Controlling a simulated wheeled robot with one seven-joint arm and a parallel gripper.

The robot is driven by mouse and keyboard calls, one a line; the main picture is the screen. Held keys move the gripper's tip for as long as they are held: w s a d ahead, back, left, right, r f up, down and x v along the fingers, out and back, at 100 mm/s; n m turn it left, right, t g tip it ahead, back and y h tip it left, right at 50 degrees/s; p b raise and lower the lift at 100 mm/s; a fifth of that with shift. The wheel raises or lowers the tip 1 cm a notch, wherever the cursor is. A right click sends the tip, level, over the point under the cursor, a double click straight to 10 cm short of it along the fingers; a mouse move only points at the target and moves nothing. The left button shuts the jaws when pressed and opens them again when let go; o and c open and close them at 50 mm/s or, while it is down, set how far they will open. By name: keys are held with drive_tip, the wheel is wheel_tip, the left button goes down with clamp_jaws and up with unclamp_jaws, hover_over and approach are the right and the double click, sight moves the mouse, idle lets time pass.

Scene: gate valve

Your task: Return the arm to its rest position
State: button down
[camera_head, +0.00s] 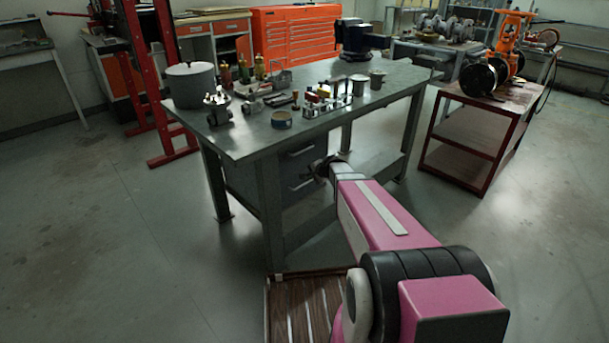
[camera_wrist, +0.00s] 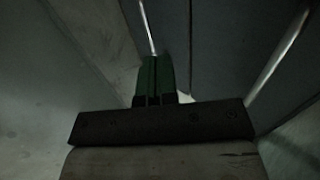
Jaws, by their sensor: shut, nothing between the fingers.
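My arm, pink and grey, reaches forward from the bottom right of the head view toward the workbench. My gripper (camera_head: 322,170) is at its far end, low beside the bench's drawer unit (camera_head: 297,170) and below the tabletop. In the wrist view the green fingers of my gripper (camera_wrist: 155,62) are together, with nothing between them. Dark grey panels fill the right of that view, close behind the fingers. Whether the fingers touch them cannot be told in the dim light.
The grey workbench (camera_head: 245,140) carries a pot (camera_head: 190,84), several small parts and a vise (camera_head: 358,38). A red cart (camera_head: 470,138) at right holds an orange valve (camera_head: 507,42). A slatted wooden pallet (camera_head: 305,310) lies at bottom centre.

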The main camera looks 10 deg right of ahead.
drive_tip(key=s+d+r+n+g+h, duration=0.1)
drive_tip(key=s+n+g+h, duration=0.1)
drive_tip(key=s, duration=0.7)
drive_tip(key=s+d+r+n+g+h, duration=0.1)
drive_tip(key=s+n, duration=0.4)
drive_tip(key=s, duration=0.5)
drive_tip(key=s+d+r+n+g+h, duration=0.1)
drive_tip(key=s+r+n+g+h, duration=0.1)
drive_tip(key=s, duration=0.8)
drive_tip(key=shift+r+n+g+h, duration=0.3)
drive_tip(key=shift+r+n+g, duration=0.2)
drive_tip(key=shift+n+g, duration=0.55)
